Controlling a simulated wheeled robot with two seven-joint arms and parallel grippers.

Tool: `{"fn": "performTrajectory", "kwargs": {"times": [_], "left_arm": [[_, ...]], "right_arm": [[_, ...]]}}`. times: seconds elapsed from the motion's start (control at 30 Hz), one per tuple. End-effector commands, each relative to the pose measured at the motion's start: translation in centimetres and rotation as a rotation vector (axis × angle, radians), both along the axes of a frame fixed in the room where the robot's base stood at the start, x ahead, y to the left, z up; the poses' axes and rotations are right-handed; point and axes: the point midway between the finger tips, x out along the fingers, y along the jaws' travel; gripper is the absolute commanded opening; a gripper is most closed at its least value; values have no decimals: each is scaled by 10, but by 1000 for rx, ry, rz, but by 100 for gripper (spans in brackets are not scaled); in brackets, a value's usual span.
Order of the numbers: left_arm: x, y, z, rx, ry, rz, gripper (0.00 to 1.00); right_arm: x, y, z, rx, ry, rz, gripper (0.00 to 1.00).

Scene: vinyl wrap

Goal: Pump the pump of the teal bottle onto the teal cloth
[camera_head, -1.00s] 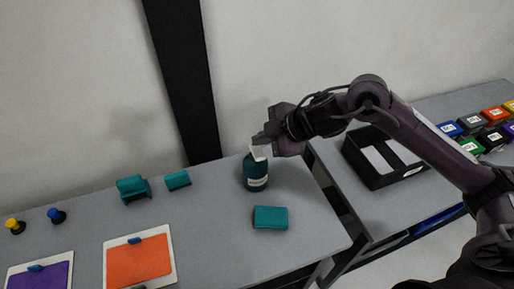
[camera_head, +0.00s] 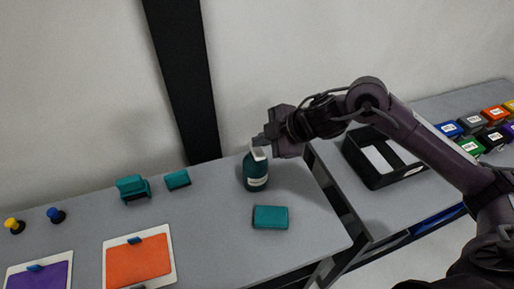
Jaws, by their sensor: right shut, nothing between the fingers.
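The teal bottle (camera_head: 255,174) stands upright on the left table, with a white label and a pale pump head (camera_head: 259,152) on top. My right gripper (camera_head: 262,139) is shut and empty, with its fingertips right at the top of the pump head. Whether they touch it I cannot tell. The teal cloth, as it appears, is a folded teal block (camera_head: 270,217) lying flat in front of the bottle, apart from it. Another small teal block (camera_head: 177,180) lies further left. My left gripper is not in view.
A teal holder-like tool (camera_head: 132,189), a blue knob (camera_head: 56,216) and a yellow knob (camera_head: 14,226) stand at the back left. Orange (camera_head: 139,262) and purple (camera_head: 42,279) sheets lie in front. A black tray (camera_head: 384,181) and several coloured boxes sit on the right table.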

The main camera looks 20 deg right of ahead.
Motion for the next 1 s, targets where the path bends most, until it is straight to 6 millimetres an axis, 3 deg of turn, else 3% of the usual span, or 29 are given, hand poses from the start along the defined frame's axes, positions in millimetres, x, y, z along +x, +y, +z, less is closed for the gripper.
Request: {"fn": "performTrajectory", "kwargs": {"times": [1.0], "left_arm": [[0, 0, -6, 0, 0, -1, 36]], "right_arm": [[0, 0, -9, 0, 0, 0, 0]]}}
